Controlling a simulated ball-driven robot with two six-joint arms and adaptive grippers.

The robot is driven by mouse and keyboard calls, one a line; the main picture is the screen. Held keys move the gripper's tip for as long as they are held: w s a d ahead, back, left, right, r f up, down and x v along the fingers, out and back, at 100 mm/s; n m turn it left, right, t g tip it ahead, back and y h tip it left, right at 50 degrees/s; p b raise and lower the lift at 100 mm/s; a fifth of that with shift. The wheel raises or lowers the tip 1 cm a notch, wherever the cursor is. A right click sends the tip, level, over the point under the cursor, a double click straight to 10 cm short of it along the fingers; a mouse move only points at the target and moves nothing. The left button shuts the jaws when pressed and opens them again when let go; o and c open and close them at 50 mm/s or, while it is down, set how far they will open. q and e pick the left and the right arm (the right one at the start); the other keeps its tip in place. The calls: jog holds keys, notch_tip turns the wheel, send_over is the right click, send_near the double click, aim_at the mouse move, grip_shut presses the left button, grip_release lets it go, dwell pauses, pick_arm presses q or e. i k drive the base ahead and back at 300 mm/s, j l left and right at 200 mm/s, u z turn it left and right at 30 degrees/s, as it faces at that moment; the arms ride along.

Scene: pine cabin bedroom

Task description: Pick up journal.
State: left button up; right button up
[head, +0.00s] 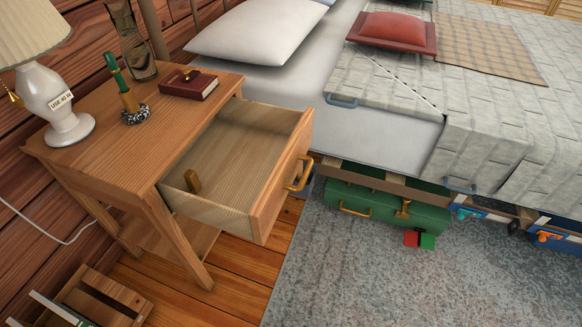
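A small dark red book with a brass-coloured clasp, which looks like the journal (189,85), lies flat and closed on the wooden nightstand (95,150). It is near the back right of the top, close to the bed. The nightstand's drawer (240,150) is pulled open towards the right, with a small brown wooden piece (192,181) inside. Neither of my grippers shows in the head view.
The bed (375,128) is at right. A green suitcase (385,208) and red and green blocks (419,239) are on the floor side. A small crate (105,295) sits lower left.

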aim_at(201, 86)
jog(key=i+l, duration=0.15)
jog(key=i, duration=0.2)
jog(key=i+l+u, duration=0.15)
jog(key=u, duration=0.2)
jog(key=i+l+u, duration=0.25)
jog(key=u, duration=0.15)
jog(key=i+l+u, duration=0.35)
jog(key=k+j, duration=0.05)
jog(key=j, duration=0.05)
